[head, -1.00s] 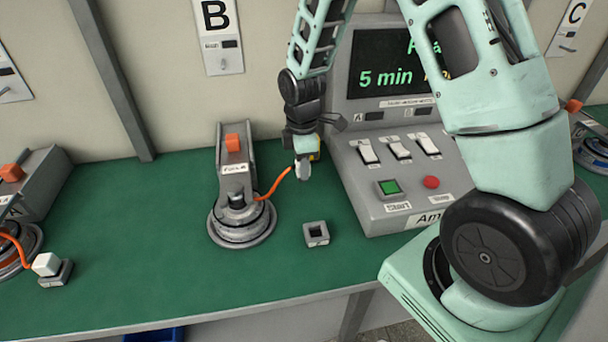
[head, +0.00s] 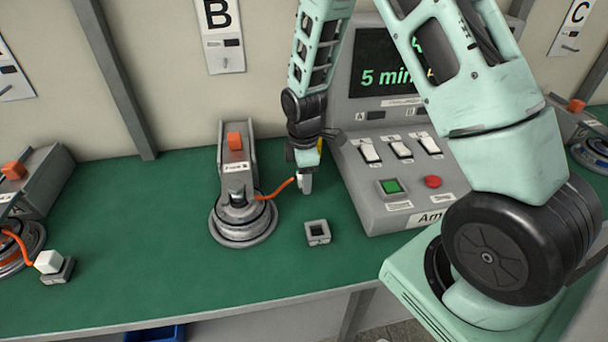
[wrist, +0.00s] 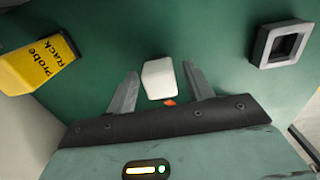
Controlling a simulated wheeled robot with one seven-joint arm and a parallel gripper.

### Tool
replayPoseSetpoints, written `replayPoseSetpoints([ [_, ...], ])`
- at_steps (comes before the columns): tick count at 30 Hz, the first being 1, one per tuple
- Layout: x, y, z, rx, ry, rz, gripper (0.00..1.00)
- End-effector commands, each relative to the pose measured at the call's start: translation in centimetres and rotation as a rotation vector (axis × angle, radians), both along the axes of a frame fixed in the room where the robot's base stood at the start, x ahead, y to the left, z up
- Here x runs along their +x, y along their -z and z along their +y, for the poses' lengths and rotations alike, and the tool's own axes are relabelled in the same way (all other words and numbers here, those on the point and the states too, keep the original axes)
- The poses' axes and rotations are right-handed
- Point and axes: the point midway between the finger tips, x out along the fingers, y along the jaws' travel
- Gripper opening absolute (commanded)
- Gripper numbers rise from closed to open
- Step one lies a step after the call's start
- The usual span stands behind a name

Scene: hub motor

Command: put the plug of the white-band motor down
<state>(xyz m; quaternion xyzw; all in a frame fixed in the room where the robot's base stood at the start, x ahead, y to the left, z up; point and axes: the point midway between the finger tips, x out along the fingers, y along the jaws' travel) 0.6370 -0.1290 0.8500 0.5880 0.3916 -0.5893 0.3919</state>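The white plug (head: 305,185) stands at the tip of my gripper (head: 304,172), low over or on the green bench; contact is hard to tell. An orange cable runs from it to the round grey motor (head: 240,217) under sign B. Its band colour is not clear. In the wrist view the plug (wrist: 159,79) lies between the two fingers of my gripper (wrist: 160,80), with a gap on each side, so the gripper looks open around it. An empty square grey holder (head: 317,232) sits nearer the bench's front edge; the wrist view shows it at upper right (wrist: 283,44).
A grey control panel (head: 398,165) with switches and a screen stands right of my gripper. A yellow probe rack (wrist: 38,63) is at the wrist view's left. Another white plug (head: 48,262) sits in a holder at far left. Bench (head: 150,285) front is clear.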

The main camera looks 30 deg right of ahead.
Motion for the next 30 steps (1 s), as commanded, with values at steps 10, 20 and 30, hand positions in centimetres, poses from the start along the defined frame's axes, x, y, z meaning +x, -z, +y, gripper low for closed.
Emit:
replayPoseSetpoints([
  [10,0.1,-3.5,0.0,0.0,0.0,-0.005,0.52],
  [20,0.1,-10.1,0.0,0.0,0.0,-0.005,0.52],
  [30,-1.9,-13.8,4.1,0.019,0.044,-0.006,0.52],
])
